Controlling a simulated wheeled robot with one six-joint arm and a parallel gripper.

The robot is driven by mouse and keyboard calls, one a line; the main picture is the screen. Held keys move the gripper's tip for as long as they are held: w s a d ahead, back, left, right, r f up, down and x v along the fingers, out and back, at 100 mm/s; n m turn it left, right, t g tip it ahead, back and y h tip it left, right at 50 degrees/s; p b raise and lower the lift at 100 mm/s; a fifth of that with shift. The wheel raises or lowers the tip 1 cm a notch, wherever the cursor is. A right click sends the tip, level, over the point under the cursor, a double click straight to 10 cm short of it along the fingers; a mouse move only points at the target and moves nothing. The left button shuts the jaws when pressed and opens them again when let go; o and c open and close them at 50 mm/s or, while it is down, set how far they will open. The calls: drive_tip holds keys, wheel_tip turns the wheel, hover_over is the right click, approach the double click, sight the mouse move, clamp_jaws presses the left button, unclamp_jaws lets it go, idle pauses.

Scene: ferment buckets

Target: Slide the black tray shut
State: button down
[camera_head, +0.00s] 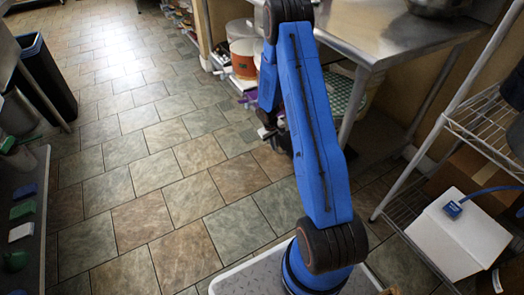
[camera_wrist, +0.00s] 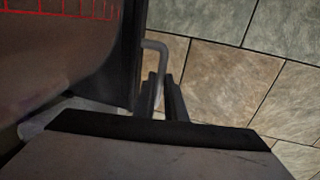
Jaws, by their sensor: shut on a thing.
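In the wrist view, a grey bent bar handle (camera_wrist: 154,45) sticks out from the edge of a dark upright panel (camera_wrist: 127,55), which seems to be the front of the black tray. My gripper (camera_wrist: 161,86) has its two dark fingers on either side of the handle's lower part and is shut on it. The inside of the tray is at the left of the wrist view, dim and partly cut off. In the head view my blue arm covers most of the tray's area, and I cannot make out the tray or the fingers clearly.
A steel table (camera_head: 380,30) stands at the upper right, with buckets (camera_head: 243,58) beneath it. A wire shelf (camera_head: 478,125) with a white box (camera_head: 455,235) stands at the right. The tiled floor (camera_head: 150,150) left of my arm is clear. A black bin (camera_head: 47,78) stands at the far left.

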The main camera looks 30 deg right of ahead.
sight(284, 143)
drive_tip(key=d, duration=0.5)
drive_tip(key=shift+w+d, duration=0.1)
drive_tip(key=shift+d, duration=0.3)
drive_tip(key=c, duration=1.8)
unclamp_jaws()
drive_tip(key=shift+d, duration=0.2)
drive_tip(key=shift+a, duration=0.15)
drive_tip(key=a+r, duration=0.3)
drive_tip(key=r, duration=1.4)
